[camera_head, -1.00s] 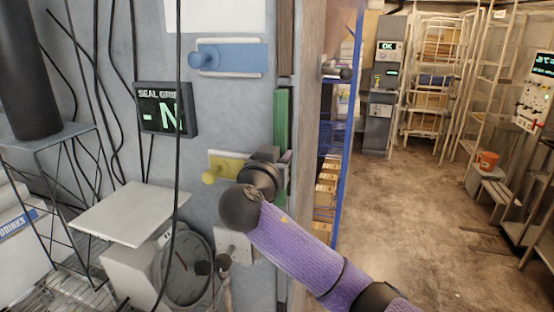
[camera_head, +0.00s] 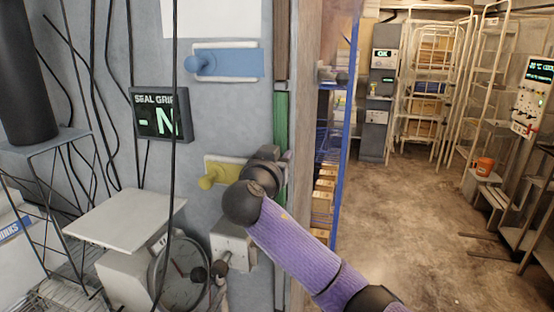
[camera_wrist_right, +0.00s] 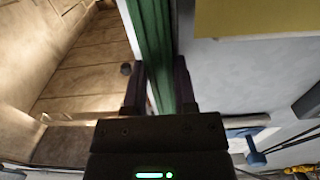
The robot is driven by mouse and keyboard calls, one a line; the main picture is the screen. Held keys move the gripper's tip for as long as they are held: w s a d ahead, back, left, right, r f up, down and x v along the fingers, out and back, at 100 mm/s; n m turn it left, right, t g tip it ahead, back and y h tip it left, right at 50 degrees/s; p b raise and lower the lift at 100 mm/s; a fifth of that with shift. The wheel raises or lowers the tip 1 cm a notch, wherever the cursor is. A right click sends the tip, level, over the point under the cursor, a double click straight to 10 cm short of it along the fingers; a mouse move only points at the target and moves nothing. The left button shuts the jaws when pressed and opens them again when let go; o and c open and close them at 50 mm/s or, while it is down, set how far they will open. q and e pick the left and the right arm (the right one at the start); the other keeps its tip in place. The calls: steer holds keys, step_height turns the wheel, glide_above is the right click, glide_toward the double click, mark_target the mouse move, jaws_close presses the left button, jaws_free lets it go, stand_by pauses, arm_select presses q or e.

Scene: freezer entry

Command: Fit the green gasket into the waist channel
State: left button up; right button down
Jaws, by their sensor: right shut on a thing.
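The green gasket (camera_head: 281,120) is an upright strip along the door's right edge, at mid height. My right gripper (camera_head: 274,158) is at its lower part. In the right wrist view the two dark fingers (camera_wrist_right: 159,88) stand on either side of the green gasket (camera_wrist_right: 152,40) and are shut on it. The waist channel lies along this edge, mostly hidden behind the gasket and gripper; I cannot tell whether the gasket is seated in it. My left gripper is not in view.
A blue handle plate (camera_head: 227,62) and a yellow one (camera_head: 222,170) are on the grey door. A display (camera_head: 161,113) reads "SEAL GRIP - N". A dial scale (camera_head: 181,272) stands below.

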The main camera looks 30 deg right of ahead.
steer(key=shift+c, duration=1.6)
jaws_free()
steer(key=shift+w, duration=0.15)
steer(key=shift+d, duration=0.2)
steer(key=o, duration=0.3)
steer(key=shift+a, duration=0.1)
steer(key=p+v, duration=0.1)
steer(key=v, duration=0.6)
